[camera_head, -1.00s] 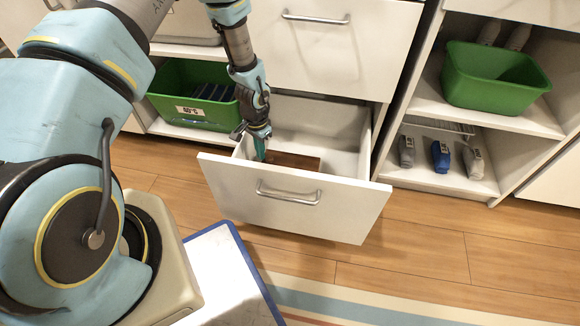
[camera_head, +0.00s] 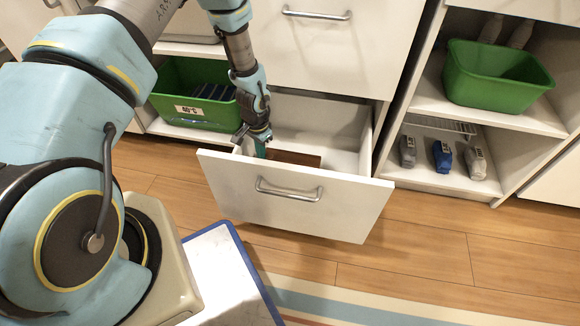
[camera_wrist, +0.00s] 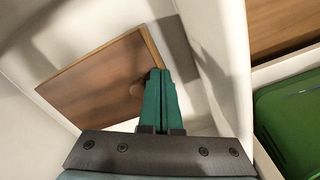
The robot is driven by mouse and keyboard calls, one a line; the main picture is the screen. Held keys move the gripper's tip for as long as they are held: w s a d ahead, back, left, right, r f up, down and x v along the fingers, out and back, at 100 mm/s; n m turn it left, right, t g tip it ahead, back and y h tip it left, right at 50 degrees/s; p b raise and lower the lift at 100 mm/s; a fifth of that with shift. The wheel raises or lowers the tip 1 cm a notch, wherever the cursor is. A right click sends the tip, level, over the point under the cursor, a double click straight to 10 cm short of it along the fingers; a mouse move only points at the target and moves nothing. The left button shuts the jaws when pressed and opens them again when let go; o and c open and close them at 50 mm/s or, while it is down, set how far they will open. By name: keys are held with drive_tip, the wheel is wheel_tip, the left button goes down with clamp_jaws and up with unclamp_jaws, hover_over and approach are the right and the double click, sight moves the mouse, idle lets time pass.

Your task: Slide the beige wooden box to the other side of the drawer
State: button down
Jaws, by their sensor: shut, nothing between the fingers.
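The open white drawer (camera_head: 295,200) is pulled out of the cabinet. Inside it lies a brown wooden box (camera_head: 296,158), partly hidden by the drawer front. In the wrist view the wooden box (camera_wrist: 100,82) lies tilted in the picture, with a round knob on its top. My gripper (camera_head: 261,150) reaches down into the left part of the drawer. In the wrist view its green fingers (camera_wrist: 158,72) are shut together with nothing between them. Their tips are at the box's right edge in that view; I cannot tell whether they touch it.
A green bin (camera_head: 194,96) sits on the shelf left of the drawer; a green bin also shows in the wrist view (camera_wrist: 290,125). The drawer's right part looks clear.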

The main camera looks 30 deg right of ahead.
drive_tip(key=shift+s+a+f, duration=0.35)
drive_tip(key=shift+f, duration=0.2)
drive_tip(key=shift+s+d, duration=2.1)
drive_tip(key=shift+d, duration=0.15)
drive_tip(key=shift+s+d, duration=1.75)
drive_tip(key=shift+d, duration=0.15)
wheel_tip(320, 180, up, 8)
drive_tip(key=w+a+p, duration=0.1)
drive_tip(key=w+p, duration=0.1)
drive_tip(key=p, duration=0.4)
drive_tip(key=shift+a+r, duration=0.15)
drive_tip(key=shift+a, duration=0.15)
